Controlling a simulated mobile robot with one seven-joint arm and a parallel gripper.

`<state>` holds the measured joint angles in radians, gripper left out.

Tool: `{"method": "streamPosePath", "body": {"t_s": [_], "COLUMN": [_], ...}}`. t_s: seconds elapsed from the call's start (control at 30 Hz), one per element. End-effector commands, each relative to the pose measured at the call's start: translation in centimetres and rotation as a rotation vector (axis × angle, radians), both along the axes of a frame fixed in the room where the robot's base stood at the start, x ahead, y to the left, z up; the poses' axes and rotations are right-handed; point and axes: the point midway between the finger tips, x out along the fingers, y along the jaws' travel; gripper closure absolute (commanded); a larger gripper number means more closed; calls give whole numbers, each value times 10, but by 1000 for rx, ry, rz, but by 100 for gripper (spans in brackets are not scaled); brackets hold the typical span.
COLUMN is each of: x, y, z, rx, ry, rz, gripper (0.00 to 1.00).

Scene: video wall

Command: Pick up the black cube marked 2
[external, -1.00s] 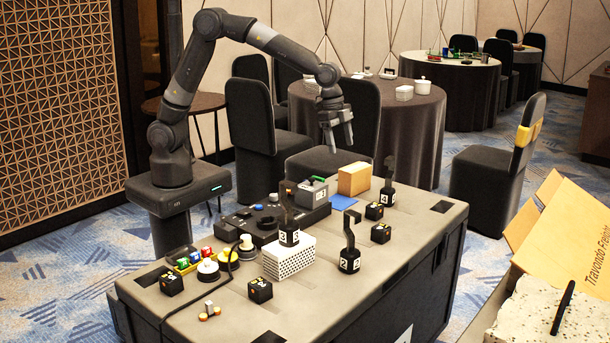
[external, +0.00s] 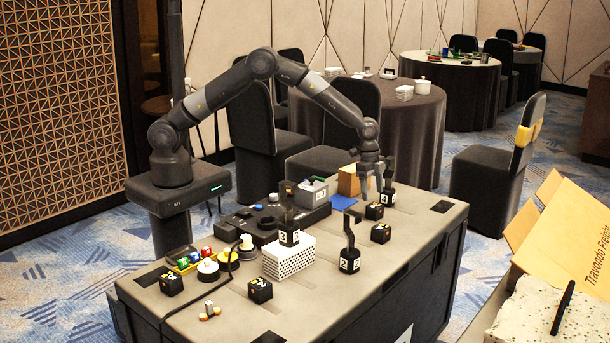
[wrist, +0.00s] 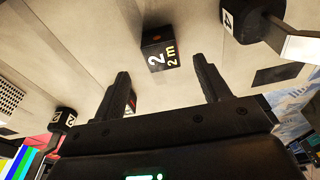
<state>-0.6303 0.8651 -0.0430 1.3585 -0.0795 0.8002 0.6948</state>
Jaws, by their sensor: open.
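My gripper (external: 372,190) is open and empty, above the table behind this cube. In the wrist view my gripper's two fingers (wrist: 162,72) point towards the cube, which lies beyond the tips, between their lines. Contact does not show.
A handled black weight marked 4 (external: 387,196) stands close beside the cube. Another black cube (external: 381,233) and a handled weight marked 2 (external: 349,261) stand nearer the front. A cardboard-coloured box (external: 349,181) is left of my gripper. The table's right end is mostly clear.

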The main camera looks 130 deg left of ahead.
Motion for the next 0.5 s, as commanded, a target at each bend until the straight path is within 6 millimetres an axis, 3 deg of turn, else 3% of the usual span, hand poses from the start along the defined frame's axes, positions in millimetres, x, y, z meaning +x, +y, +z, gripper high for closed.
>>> {"method": "streamPosePath", "body": {"t_s": [0.27, 0.5], "x": [5, 13], "y": [0, 1], "z": [-24, -57], "rx": [0, -1], "ry": [1, 1], "rz": [0, 1], "gripper": [31, 31]}}
